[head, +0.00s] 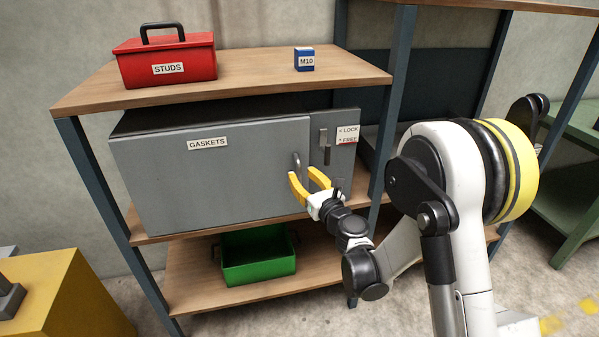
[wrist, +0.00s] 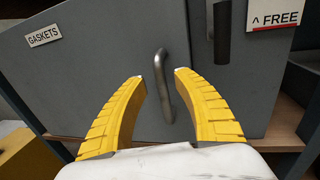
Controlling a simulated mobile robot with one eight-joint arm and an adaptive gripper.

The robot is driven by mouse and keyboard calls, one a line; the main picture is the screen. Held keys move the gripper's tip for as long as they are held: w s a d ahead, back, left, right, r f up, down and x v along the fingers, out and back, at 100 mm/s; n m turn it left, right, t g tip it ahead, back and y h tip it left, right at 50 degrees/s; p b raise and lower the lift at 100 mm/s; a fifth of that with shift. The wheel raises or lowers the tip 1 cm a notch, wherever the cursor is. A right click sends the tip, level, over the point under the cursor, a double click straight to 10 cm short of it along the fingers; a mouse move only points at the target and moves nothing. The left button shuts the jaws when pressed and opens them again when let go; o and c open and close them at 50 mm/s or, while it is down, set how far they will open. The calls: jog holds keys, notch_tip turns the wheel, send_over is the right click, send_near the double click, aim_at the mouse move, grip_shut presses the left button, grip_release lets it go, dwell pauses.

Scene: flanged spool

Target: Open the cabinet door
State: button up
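The grey cabinet (head: 215,172) labelled GASKETS stands on the middle shelf, and its door looks shut. A metal bar handle (head: 297,162) is near the door's right edge; it also shows in the wrist view (wrist: 166,85). To its right is a dark latch lever (head: 324,142), hanging roughly vertical, beside a label (head: 347,135) reading LOCK and FREE. My gripper (head: 306,182) is at the front of the door, its yellow fingers open. In the wrist view, my gripper (wrist: 160,72) has one finger either side of the handle's lower part, with gaps; contact does not show.
A red STUDS box (head: 167,66) and a blue M10 box (head: 304,60) stand on the top shelf (head: 245,80). A green bin (head: 258,265) is on the bottom shelf. A shelf post (head: 389,115) stands right of the cabinet. A yellow block (head: 65,300) is at lower left.

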jog(key=shift+x, duration=1.3)
grip_shut()
